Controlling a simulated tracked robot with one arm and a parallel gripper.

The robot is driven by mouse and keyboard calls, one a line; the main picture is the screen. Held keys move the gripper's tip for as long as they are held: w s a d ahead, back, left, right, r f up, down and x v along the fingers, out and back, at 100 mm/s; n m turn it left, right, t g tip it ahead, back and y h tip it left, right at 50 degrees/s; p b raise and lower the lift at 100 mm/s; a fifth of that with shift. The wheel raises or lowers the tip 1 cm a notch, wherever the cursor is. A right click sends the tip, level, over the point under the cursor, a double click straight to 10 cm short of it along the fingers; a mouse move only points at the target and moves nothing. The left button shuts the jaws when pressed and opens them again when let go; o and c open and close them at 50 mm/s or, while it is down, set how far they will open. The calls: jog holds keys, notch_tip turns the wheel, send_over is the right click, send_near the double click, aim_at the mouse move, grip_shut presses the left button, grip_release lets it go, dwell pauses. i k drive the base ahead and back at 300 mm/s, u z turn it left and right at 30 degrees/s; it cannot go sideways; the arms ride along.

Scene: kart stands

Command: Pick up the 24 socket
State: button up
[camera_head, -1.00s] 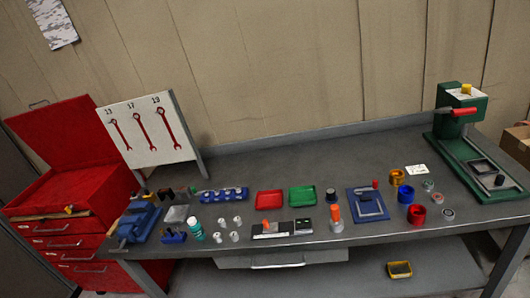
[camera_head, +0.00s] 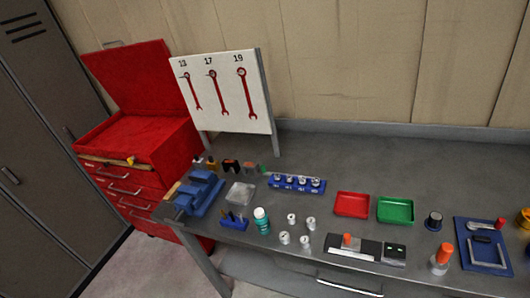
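Several small silvery sockets stand in a blue holder (camera_head: 297,187) on the grey workbench, in the middle of the head view. The pale labels on its front are too small to read. Several loose silvery cylinders that look like sockets stand in front of it, among them a far left one (camera_head: 291,219), a far right one (camera_head: 310,223), a near left one (camera_head: 284,238) and a near right one (camera_head: 304,241). I cannot tell which piece is the 24 socket. My gripper is not in view.
Red (camera_head: 352,205) and green (camera_head: 396,210) trays lie to the right. A wrench board (camera_head: 222,92) stands behind, beside a red tool cabinet (camera_head: 140,150).

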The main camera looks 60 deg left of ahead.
aim_at(316, 181)
jog(key=u, duration=1.2)
jog(key=i, duration=1.05)
jog(key=z, duration=0.05)
